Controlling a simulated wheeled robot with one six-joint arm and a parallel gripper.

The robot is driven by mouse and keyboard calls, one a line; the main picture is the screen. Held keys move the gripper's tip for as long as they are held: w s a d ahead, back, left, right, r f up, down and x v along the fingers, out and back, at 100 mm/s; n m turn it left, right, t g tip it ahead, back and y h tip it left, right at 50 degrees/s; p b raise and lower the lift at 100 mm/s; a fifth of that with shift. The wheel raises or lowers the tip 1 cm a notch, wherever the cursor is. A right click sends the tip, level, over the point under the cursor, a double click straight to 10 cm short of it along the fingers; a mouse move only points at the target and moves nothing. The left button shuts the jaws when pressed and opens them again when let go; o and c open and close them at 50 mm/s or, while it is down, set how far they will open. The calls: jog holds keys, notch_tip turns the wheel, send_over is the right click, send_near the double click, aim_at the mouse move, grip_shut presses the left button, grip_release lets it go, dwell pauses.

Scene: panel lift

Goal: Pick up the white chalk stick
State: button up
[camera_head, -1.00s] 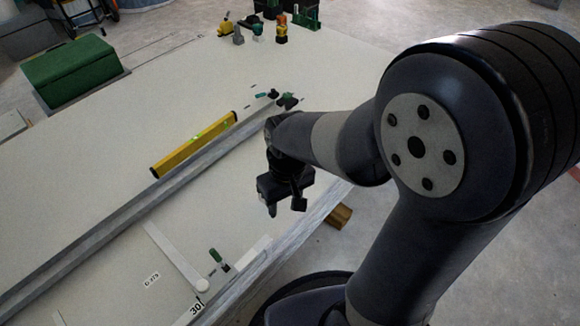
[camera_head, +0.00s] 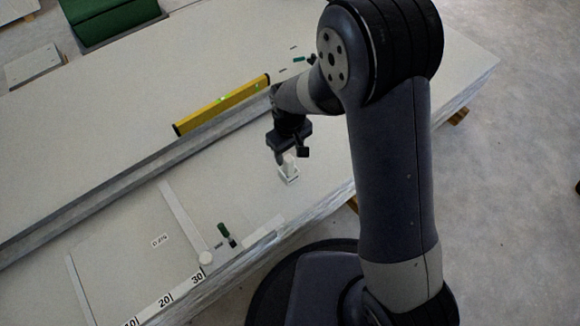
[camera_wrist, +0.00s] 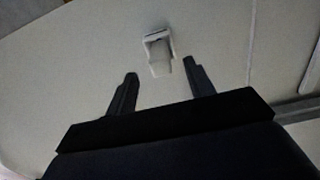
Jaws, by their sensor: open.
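The white chalk stick (camera_wrist: 161,66) appears as a short, pale, upright piece at a small white holder (camera_wrist: 153,37) on the panel. In the head view the chalk stick (camera_head: 290,161) and the holder (camera_head: 289,175) sit just below my gripper (camera_head: 291,156). In the wrist view my gripper (camera_wrist: 160,71) is open, with one dark finger on each side of the chalk's line. The chalk shows between and just beyond the fingertips. Nothing is held. I cannot tell whether a fingertip touches it.
A yellow spirit level (camera_head: 222,104) lies beside a long grey metal rail (camera_head: 130,165) on the large pale panel. A green marker (camera_head: 227,234) and a white T-shaped square (camera_head: 184,220) lie nearer the front edge. A green box (camera_head: 110,18) stands at the back left.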

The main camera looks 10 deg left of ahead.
aim_at(288, 158)
jog(key=f+b, duration=0.1)
jog(key=f, duration=0.3)
jog(key=f+b, duration=0.1)
jog(key=shift+w+a+f+b, duration=0.2)
jog(key=shift+w+f+b, duration=0.1)
jog(key=shift+f+b, duration=0.1)
jog(key=shift+c, duration=0.2)
jog(key=c, duration=0.9)
